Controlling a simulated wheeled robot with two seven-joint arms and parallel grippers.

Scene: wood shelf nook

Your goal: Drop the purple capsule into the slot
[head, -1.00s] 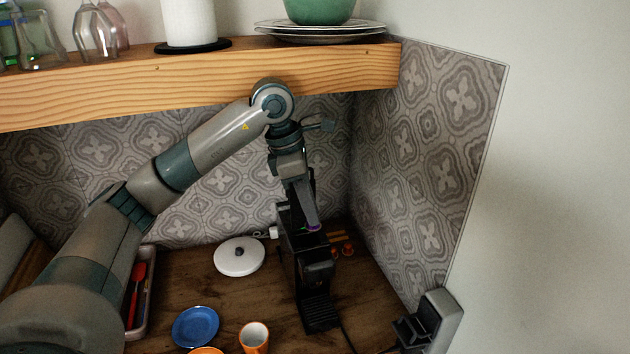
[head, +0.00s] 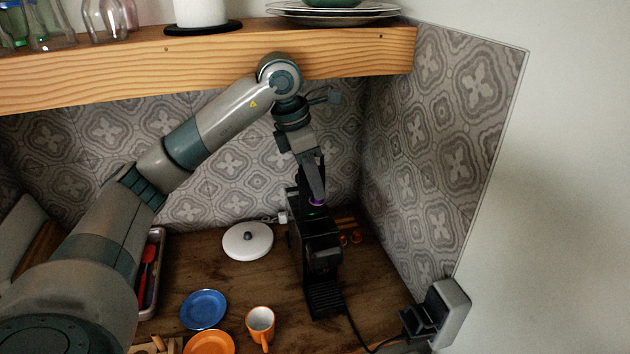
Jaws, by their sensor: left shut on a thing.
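The purple capsule (head: 316,203) shows as a small purple patch at the tips of my left gripper (head: 316,198). My left gripper is shut on it and points down over the top of the black coffee machine (head: 322,255). The capsule is at or just above the machine's top; I cannot tell whether it touches. The slot itself is hidden by the gripper and the dark housing. A small green light shows on the machine's top beside the capsule. My right gripper is not in view.
A wooden shelf (head: 200,70) runs close behind and above my left arm. A white lid (head: 248,241), blue plate (head: 203,309), orange cup (head: 260,324) and orange plate (head: 209,343) are on the counter. A tiled wall (head: 440,150) stands right of the machine.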

